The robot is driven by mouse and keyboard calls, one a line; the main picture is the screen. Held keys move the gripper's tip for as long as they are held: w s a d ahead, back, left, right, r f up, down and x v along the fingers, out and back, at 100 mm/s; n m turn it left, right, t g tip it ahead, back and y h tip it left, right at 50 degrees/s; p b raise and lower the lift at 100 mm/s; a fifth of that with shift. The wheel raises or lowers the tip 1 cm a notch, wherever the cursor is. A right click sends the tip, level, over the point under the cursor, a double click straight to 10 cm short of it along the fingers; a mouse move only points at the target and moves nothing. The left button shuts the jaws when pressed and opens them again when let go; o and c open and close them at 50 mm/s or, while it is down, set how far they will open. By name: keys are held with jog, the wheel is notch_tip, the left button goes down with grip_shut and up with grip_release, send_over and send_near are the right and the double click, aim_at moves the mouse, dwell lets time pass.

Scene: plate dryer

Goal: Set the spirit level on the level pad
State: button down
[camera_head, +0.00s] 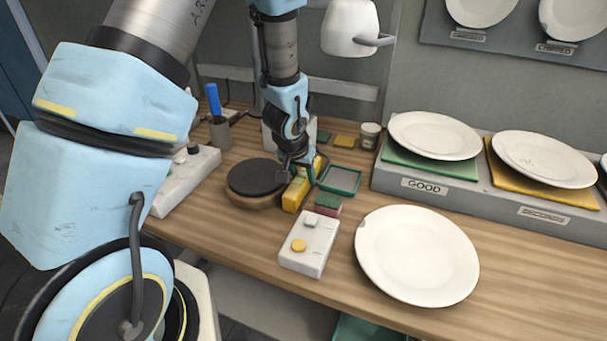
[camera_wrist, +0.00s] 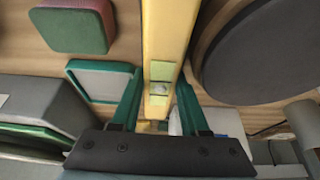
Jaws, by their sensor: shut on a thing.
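The spirit level is a long yellow bar (camera_head: 293,197) with a pale green vial window; it also shows in the wrist view (camera_wrist: 163,30), running up the middle of the picture. My gripper (camera_head: 297,171) is shut on it, with a green finger on each side in the wrist view (camera_wrist: 159,90). I cannot tell whether the bar touches the table. A green-rimmed pad with a grey face (camera_head: 340,179), perhaps the level pad, lies just right of the bar in the head view and left of it in the wrist view (camera_wrist: 103,82).
A dark round disc on a wooden base (camera_head: 257,178) stands close left of the bar. A red and green sponge block (camera_head: 328,203), a white button box (camera_head: 309,243) and a large white plate (camera_head: 416,255) are in front and right. A plate rack (camera_head: 460,194) stands behind.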

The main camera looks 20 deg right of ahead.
jog(key=shift+f, duration=0.2)
jog(key=c, duration=0.7)
grip_release()
jog(key=shift+r, duration=0.1)
jog(key=shift+r, duration=0.25)
jog(key=b+v, duration=0.1)
jog(key=v, duration=1)
jog(key=shift+s+a+r, duration=0.2)
jog(key=shift+a+r, duration=0.05)
jog(key=shift+r, duration=0.05)
